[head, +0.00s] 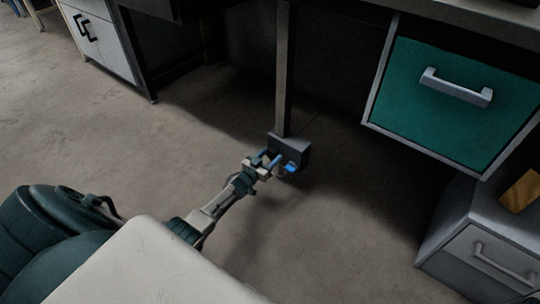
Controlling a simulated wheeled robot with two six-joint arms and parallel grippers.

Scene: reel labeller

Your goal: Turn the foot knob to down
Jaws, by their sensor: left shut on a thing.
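The foot knob (289,168) is a small blue-tipped part on the front of a grey block (293,148) at the bottom of a table leg, near the floor. My left gripper (278,163) reaches in from the lower left and is shut on the knob at the block's front. The fingers partly hide the knob, so its exact setting cannot be read. My right gripper is not in view.
The table leg (284,75) rises above the block. A green drawer (450,95) hangs at the upper right, with a grey drawer cabinet (485,235) below it. A white cabinet (100,42) stands at the upper left. The floor (130,150) between is clear.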

